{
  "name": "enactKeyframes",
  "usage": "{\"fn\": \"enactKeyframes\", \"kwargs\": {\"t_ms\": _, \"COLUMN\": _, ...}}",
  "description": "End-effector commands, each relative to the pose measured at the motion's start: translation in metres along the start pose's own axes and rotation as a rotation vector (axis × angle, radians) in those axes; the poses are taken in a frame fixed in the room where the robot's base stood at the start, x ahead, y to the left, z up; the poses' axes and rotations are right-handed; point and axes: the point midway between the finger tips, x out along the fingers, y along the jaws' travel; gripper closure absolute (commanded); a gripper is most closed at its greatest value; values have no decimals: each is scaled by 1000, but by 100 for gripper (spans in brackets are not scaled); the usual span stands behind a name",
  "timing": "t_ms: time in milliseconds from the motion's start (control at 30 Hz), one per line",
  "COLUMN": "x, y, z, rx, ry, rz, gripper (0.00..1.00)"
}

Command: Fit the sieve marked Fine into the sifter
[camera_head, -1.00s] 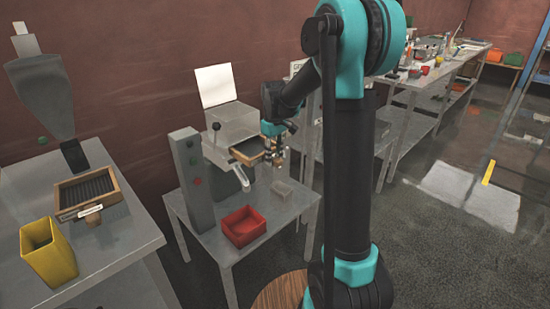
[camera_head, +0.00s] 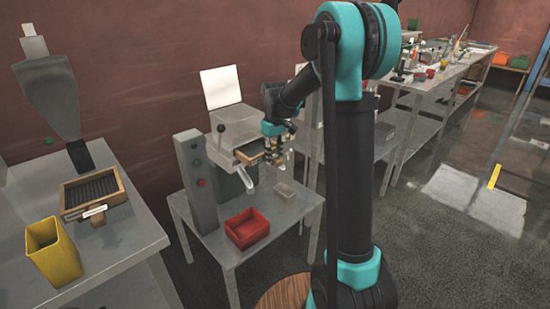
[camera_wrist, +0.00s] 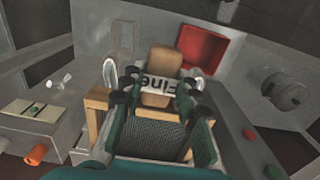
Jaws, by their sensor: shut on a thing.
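The wood-framed sieve with the label "Fine" (camera_wrist: 165,84) is in my gripper (camera_wrist: 158,92), whose fingers are shut at its handle end. Its dark mesh (camera_wrist: 160,132) shows below the label. In the head view the sieve (camera_head: 248,153) is at the front opening of the grey sifter (camera_head: 230,128), seemingly partly inside. I cannot tell how deep it sits. My gripper (camera_head: 273,145) is at the sifter's right side there, and partly hides the sieve.
A red bin (camera_head: 246,228) and a small clear tray (camera_head: 284,190) stand on the sifter's table. A grey post with buttons (camera_head: 196,180) stands at its left. On the left table are another framed sieve (camera_head: 72,210), its label unreadable, and a yellow container (camera_head: 50,252).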

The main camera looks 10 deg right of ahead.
Motion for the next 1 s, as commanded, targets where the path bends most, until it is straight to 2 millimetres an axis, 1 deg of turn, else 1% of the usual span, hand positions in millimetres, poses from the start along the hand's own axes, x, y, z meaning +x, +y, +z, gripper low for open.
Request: {"fn": "enactKeyframes", "kwargs": {"t_ms": 1000, "x": 0, "y": 0, "z": -23, "rx": -1, "ry": 0, "rz": 0, "gripper": 100}}
